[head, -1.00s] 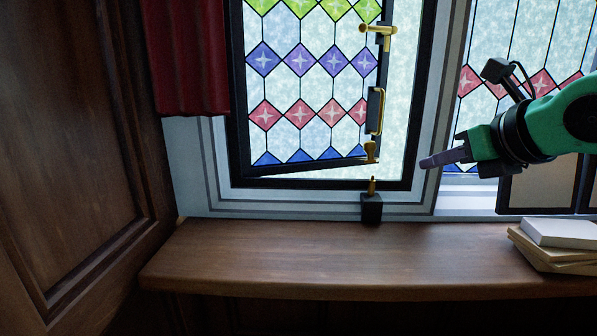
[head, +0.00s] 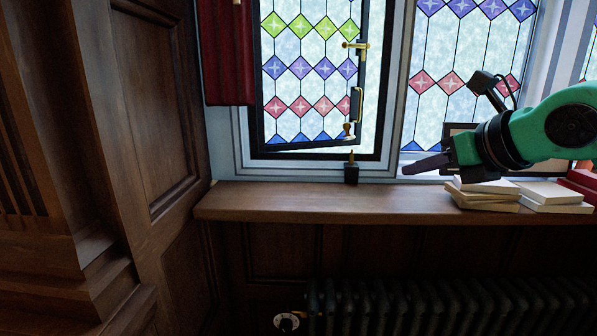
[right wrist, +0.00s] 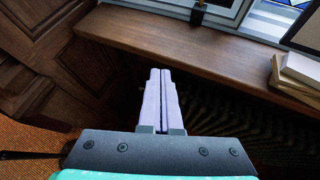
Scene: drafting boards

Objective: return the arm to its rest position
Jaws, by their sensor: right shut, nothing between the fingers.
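My right gripper (head: 428,164) comes in from the right in the head view, on a green arm, its fingers pointing left. It appears in front of the sill and window, and it holds nothing. In the right wrist view its two pale fingers (right wrist: 162,98) lie side by side, shut. Below them are the floor and the radiator; the sill is farther out. My left gripper is not in view.
A wooden sill (head: 300,200) runs under a stained-glass casement (head: 310,75) that stands ajar. A black block with a brass pin (head: 351,172) stands on the sill. Books (head: 553,194) lie at its right. A radiator (head: 450,308) is below. Wood panelling (head: 150,100) borders the left.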

